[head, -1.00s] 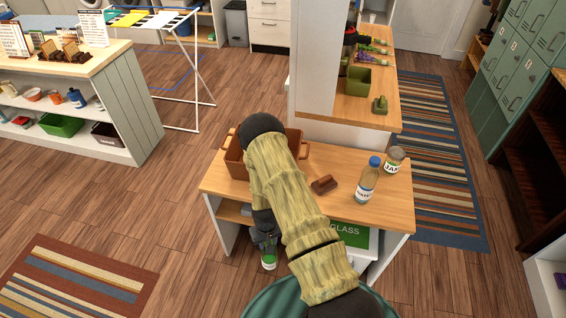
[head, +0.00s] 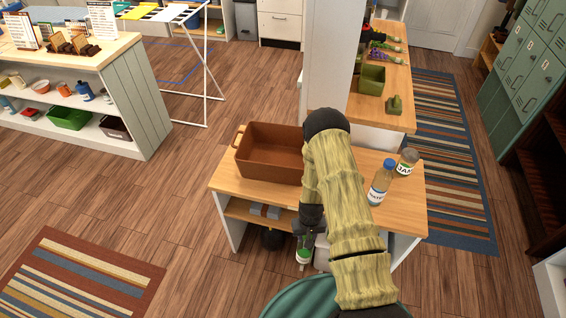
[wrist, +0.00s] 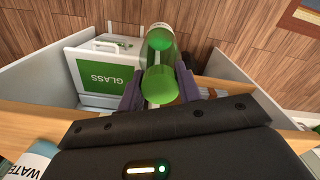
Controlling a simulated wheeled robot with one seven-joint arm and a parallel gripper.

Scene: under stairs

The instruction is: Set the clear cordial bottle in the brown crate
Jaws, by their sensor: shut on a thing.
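The brown crate (head: 246,166) stands on the back left part of the wooden table and looks empty. My gripper (head: 305,240) hangs low at the table's front edge, in front of and below the crate. In the wrist view my gripper (wrist: 160,90) is shut on a clear bottle (wrist: 160,82) with green parts, held between its two dark fingers. The bottle (head: 303,255) also shows in the head view, partly hidden by my gripper. My arm hides the middle of the tabletop.
A blue-capped water bottle (head: 380,185) and a jar (head: 406,162) stand on the table's right side. A white box with a green GLASS sign (wrist: 103,74) sits below the table. A shelf with grey items (head: 264,211) lies under the crate.

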